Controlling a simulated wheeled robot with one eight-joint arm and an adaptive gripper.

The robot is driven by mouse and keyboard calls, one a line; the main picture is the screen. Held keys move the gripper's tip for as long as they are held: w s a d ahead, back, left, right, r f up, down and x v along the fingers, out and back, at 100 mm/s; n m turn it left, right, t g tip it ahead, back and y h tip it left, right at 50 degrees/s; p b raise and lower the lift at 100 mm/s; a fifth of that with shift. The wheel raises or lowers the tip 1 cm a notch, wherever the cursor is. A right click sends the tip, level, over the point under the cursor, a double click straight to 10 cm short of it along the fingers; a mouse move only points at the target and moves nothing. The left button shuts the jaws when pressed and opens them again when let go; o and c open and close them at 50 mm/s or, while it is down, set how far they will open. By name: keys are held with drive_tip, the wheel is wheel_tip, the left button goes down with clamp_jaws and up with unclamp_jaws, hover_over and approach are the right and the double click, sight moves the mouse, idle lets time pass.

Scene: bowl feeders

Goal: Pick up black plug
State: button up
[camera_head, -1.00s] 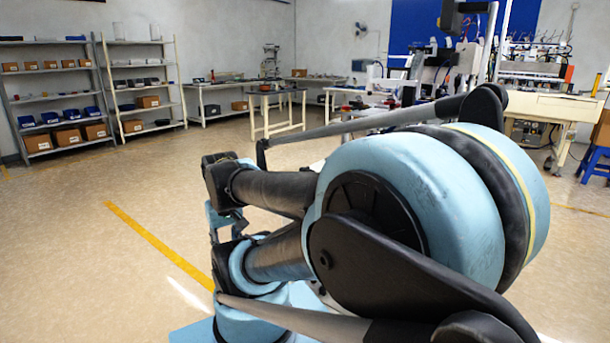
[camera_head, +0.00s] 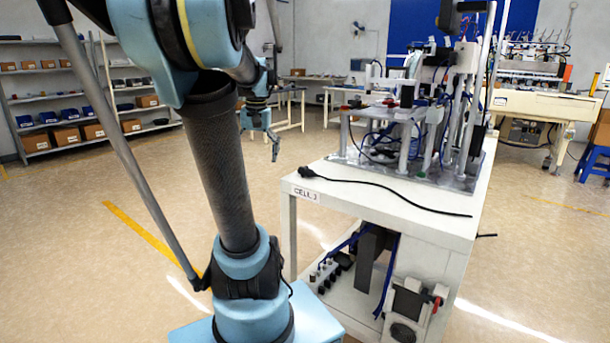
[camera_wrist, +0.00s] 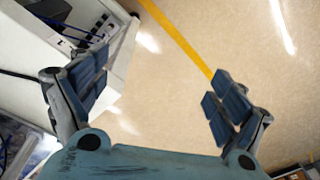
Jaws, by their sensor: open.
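The black plug (camera_head: 306,172) lies on the white table top (camera_head: 440,217) near its front left corner, by the "CELL" label. Its black cable runs to the right across the table. My gripper (camera_head: 276,150) hangs in the air to the left of the plug, beyond the table's left side. A dark cable (camera_wrist: 18,75) shows at the left there, partly behind the left finger. I cannot make out the plug in that view.
A metal fixture (camera_head: 400,165) with posts and cables stands behind the plug on the table. Below is an open shelf with equipment (camera_head: 405,300). Floor to the left is clear, with a yellow line (camera_head: 150,235). Shelves (camera_head: 60,100) stand far left.

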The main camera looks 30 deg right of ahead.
drive_tip(key=w+d+r+m, duration=0.1)
drive_tip(key=w+d+r, duration=0.1)
drive_tip(key=d, duration=0.4)
drive_tip(key=w+d+r+m, duration=0.2)
drive_tip(key=d, duration=0.3)
drive_tip(key=m, duration=0.2)
hover_over(308, 168)
drive_tip(key=s, duration=0.1)
drive_tip(key=shift+y, duration=0.3)
drive_tip(key=f, duration=1)
drive_tip(key=shift+s+a+f, duration=0.1)
drive_tip(key=shift+a+f, duration=0.25)
drive_tip(key=shift+f, duration=0.05)
drive_tip(key=f, duration=0.3)
drive_tip(key=shift+w+d+f, duration=0.3)
drive_tip(key=shift+w+f, duration=0.05)
drive_tip(key=shift+f, duration=0.7)
drive_tip(key=c, duration=1.2)
